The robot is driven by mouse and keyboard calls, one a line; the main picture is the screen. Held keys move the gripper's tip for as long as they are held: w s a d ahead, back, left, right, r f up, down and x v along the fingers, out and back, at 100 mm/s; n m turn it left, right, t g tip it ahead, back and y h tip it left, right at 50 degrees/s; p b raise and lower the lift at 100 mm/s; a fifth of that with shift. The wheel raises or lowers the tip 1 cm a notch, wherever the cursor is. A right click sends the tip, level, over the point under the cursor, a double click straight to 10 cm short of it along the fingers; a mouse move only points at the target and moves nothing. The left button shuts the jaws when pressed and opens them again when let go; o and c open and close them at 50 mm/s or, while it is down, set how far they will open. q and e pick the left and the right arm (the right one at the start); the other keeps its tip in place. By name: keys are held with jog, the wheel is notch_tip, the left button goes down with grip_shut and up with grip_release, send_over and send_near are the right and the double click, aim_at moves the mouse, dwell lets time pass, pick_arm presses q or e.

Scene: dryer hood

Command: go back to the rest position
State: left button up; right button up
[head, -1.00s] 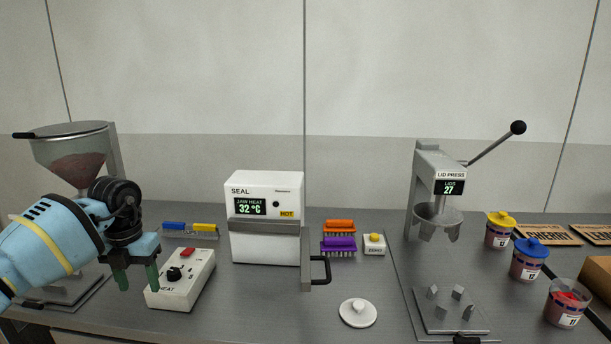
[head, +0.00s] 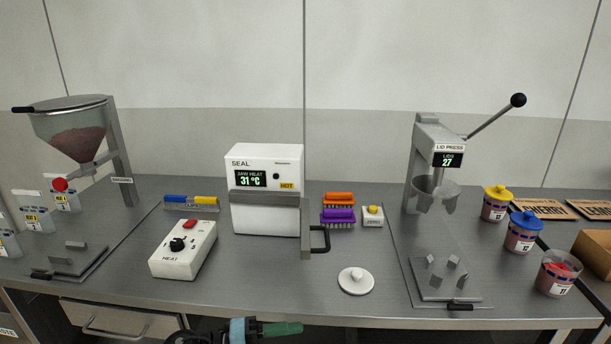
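My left gripper (head: 285,328) is low at the bottom edge of the head view, in front of the bench's front edge. A green finger points right from a light blue and black wrist, and the rest is cut off by the frame. I cannot tell whether it is open or shut, and I see nothing held in it. My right gripper is not in view.
The grey bench (head: 290,285) carries a hopper (head: 72,130), heat control box (head: 183,250), seal machine (head: 265,165), round white lid (head: 356,281), lid press (head: 438,150) and several jars, including one with a blue lid (head: 522,232). A drawer (head: 115,320) is below.

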pick_arm(q)
jog(key=s+a+f+n+t+y, duration=0.4)
jog(key=a+f+n+t+y, duration=0.15)
jog(key=n, duration=0.55)
jog(key=s+a+f+n+t+y, duration=0.45)
jog(key=f+n+t, duration=0.25)
jog(key=n, duration=0.5)
jog(key=s+a+f+n+g+y, duration=0.2)
jog(key=s+a+f+n+g, duration=0.1)
jog(key=s+f, duration=0.2)
jog(key=s+a+f+n+g+y, duration=0.3)
jog(key=s+a+f, duration=0.1)
jog(key=s, duration=0.6)
jog(key=shift+s+a+f+n+y, duration=0.2)
jog(key=shift+s+f+n+y, duration=0.1)
jog(key=shift+f, duration=0.45)
